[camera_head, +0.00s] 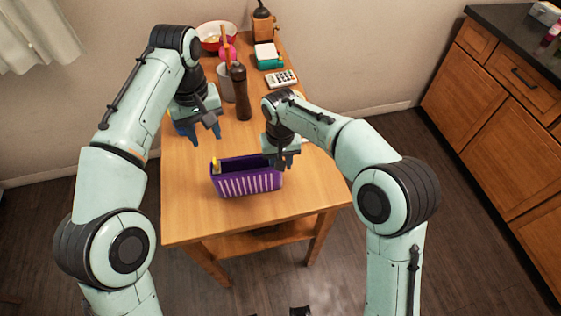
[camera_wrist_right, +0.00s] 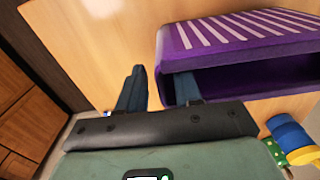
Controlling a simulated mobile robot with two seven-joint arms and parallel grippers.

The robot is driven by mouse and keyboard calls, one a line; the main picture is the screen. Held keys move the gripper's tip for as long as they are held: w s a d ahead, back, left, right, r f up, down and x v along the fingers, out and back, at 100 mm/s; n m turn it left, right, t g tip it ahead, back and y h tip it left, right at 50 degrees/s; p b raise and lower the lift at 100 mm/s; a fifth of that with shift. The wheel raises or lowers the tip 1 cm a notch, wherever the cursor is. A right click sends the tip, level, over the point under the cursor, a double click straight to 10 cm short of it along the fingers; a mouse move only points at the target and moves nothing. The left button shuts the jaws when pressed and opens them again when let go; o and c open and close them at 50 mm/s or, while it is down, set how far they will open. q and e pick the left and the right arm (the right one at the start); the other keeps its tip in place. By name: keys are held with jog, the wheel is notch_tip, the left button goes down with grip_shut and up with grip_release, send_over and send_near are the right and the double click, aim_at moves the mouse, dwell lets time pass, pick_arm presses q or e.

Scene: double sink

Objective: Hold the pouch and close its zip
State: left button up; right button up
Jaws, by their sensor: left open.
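The purple pouch (camera_head: 247,180) with pale stripes stands upright on the wooden table, its mouth facing up and open. A small yellow piece (camera_head: 214,164), perhaps the zip's slider, sits at its left top corner. My left gripper (camera_head: 206,137) is open and empty, above and behind that corner. My right gripper (camera_head: 281,162) is at the pouch's right end. In the right wrist view the pouch (camera_wrist_right: 240,38) shows its dark open mouth. There the fingers of my right gripper (camera_wrist_right: 159,88) are apart, one outside the pouch's end and one at its mouth.
Behind stand a brown pepper mill (camera_head: 240,90), a grey cup (camera_head: 226,84), a red bowl (camera_head: 215,37), a calculator (camera_head: 282,78) and a coffee grinder (camera_head: 263,25). Blue, green and yellow items (camera_wrist_right: 290,138) show in the right wrist view. The table's front is clear.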

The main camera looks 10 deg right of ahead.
jog(key=shift+f, duration=0.3)
grip_shut()
dwell(0.3)
